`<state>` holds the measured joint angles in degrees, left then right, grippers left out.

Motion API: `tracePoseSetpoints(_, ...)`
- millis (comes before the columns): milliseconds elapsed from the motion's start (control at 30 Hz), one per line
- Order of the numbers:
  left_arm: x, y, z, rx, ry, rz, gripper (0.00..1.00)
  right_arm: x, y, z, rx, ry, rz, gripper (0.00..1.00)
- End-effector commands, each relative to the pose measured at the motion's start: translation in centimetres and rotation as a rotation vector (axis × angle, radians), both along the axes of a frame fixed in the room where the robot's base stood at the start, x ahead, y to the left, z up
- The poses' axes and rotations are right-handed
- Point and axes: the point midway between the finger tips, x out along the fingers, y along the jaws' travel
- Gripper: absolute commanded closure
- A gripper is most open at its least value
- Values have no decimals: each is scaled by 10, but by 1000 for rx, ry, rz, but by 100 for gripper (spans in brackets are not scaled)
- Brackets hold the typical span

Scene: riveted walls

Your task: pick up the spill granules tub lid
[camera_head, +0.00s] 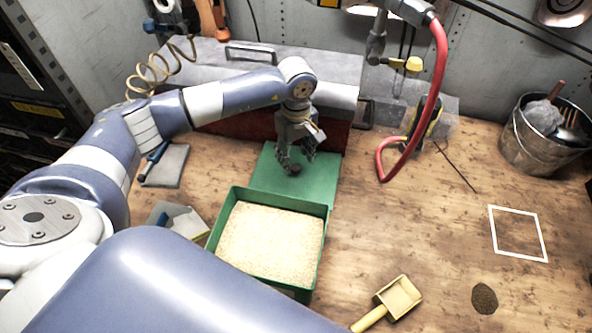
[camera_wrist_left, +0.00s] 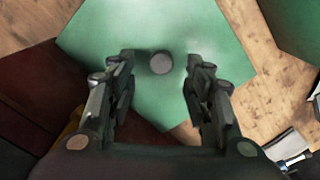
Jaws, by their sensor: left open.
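The green tub lid (camera_head: 318,187) lies behind the tub on the wooden bench, with its back edge near the red front of the grey chest. In the left wrist view the lid (camera_wrist_left: 212,50) shows a round dark knob (camera_wrist_left: 161,64) in its middle. The green spill granules tub (camera_head: 325,222) stands open in front of it, full of pale granules (camera_head: 270,240). My left gripper (camera_head: 294,163) is over the lid, pointing down, near the knob. In the left wrist view my left gripper (camera_wrist_left: 160,90) is open, with the knob between and just beyond its fingertips. My right gripper is not in view.
A yellow scoop (camera_head: 398,298) lies right of the tub, near a dark granule patch (camera_head: 484,298). A red hose (camera_head: 441,70) hangs right of the lid. A metal bucket (camera_head: 545,140) stands far right. A white square outline (camera_head: 518,258) marks clear bench.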

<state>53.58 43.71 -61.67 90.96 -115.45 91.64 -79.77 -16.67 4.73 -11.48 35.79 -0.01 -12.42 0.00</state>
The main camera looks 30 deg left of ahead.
Motion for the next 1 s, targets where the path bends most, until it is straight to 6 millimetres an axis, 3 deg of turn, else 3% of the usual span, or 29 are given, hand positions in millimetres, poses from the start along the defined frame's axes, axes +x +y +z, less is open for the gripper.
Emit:
tracePoseSetpoints(33,-4,-1,-3,0,6,1,53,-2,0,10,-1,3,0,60)
tracePoseSetpoints(200,-4,-1,-26,-1,3,1,53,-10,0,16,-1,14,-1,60)
tracePoseSetpoints(500,-3,-1,-32,-1,0,1,53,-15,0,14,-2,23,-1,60)
tracePoseSetpoints(700,-3,-1,-31,-1,1,1,99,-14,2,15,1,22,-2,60)
tracePoseSetpoints(1000,-2,-1,-31,-1,0,1,100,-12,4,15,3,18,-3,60)
